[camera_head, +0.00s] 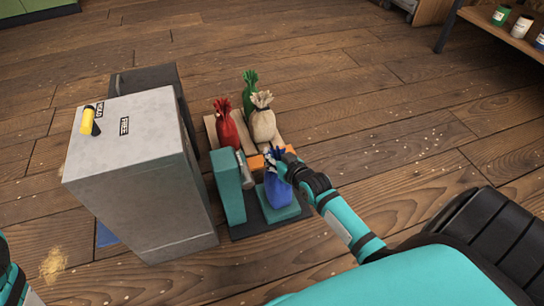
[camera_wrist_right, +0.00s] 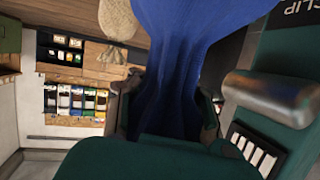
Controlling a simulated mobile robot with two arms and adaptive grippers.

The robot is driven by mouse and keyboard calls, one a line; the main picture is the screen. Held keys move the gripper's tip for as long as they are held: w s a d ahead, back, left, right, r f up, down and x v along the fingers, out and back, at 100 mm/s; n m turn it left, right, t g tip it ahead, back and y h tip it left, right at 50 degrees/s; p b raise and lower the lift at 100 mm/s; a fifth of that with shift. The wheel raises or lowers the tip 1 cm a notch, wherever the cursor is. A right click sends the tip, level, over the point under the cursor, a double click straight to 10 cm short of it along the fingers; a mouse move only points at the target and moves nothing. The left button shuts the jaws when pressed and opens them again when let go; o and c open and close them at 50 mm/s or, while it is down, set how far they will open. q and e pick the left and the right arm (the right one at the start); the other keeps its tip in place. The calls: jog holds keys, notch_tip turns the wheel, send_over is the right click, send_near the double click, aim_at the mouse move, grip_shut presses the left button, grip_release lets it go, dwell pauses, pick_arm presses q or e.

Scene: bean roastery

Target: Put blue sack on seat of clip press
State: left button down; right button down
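The blue sack (camera_head: 278,192) is upright over the teal seat (camera_head: 293,213) of the clip press (camera_head: 229,187). Its base looks to be on the seat or very close above it; I cannot tell which. My right gripper (camera_head: 284,169) is at the sack's tied neck, with its fingers on both sides of the blue cloth (camera_wrist_right: 178,85) in the right wrist view, and looks shut on it. The press's metal cylinder (camera_head: 244,168) is beside the sack, and also shows in the wrist view (camera_wrist_right: 270,97). My left gripper is out of view.
Red (camera_head: 226,124), green (camera_head: 250,92) and cream (camera_head: 263,122) sacks stand just behind the press on a wooden pallet (camera_head: 211,130). Floor to the right is mostly clear.

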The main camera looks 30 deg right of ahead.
jog(key=shift+r, duration=0.15)
jog(key=c, duration=1.9)
grip_release()
jog(key=shift+f, duration=0.2)
jog(key=o, duration=0.5)
jog(key=shift+o, duration=0.2)
